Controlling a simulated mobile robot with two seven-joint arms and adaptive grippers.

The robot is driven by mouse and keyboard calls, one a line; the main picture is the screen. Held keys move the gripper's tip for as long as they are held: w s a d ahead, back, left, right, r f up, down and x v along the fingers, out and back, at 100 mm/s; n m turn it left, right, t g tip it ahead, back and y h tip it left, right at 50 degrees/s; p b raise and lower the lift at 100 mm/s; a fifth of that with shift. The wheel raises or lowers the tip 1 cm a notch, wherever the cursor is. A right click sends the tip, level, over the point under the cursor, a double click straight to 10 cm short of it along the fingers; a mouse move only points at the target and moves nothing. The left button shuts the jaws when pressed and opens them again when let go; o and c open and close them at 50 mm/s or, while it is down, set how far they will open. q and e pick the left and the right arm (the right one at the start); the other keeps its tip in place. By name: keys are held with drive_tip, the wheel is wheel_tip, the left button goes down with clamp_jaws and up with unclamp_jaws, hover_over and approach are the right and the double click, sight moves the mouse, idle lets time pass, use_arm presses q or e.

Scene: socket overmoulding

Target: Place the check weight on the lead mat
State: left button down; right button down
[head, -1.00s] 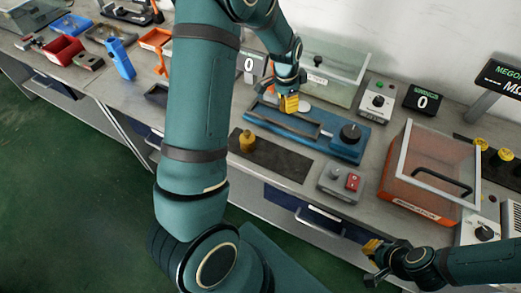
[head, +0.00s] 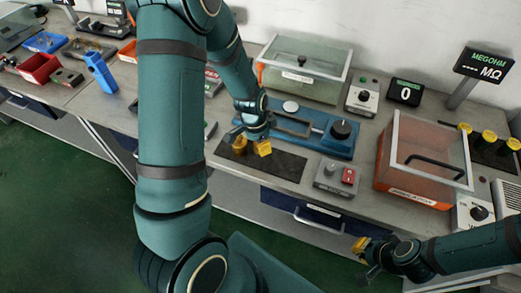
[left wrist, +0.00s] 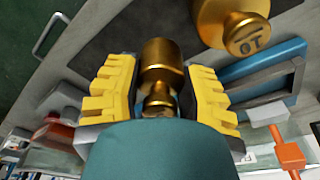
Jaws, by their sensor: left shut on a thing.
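A brass check weight (left wrist: 160,62) stands between the yellow finger pads of my left gripper (left wrist: 158,95) in the left wrist view, and the gripper is shut on it. In the head view my left gripper (head: 252,144) is low over the black lead mat (head: 288,166), and its fingers largely hide the held weight. I cannot tell whether that weight touches the mat. A second brass weight (head: 239,145) stands on the mat's left part; it also shows, marked 10, in the left wrist view (left wrist: 232,25). My right gripper (head: 365,256) is open and empty off the bench front.
A blue fixture (head: 318,137) with a black knob lies just behind the mat. A grey switch box (head: 335,180) stands at the mat's right. A lidded orange box (head: 415,170) is farther right. The mat's right part is clear.

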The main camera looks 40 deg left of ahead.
sight(255, 143)
use_arm(q)
drive_tip(key=shift+f+b, duration=0.35)
drive_tip(key=shift+f, duration=1.4)
drive_tip(key=shift+f, duration=0.15)
drive_tip(key=c, duration=0.6)
unclamp_jaws()
drive_tip(key=shift+r, duration=0.2)
drive_tip(key=r, duration=0.4)
drive_tip(key=s+r+p, duration=0.1)
drive_tip(key=r, duration=0.3)
drive_tip(key=a+r+p, duration=0.1)
drive_tip(key=r, duration=0.3)
drive_tip(key=shift+s, duration=0.3)
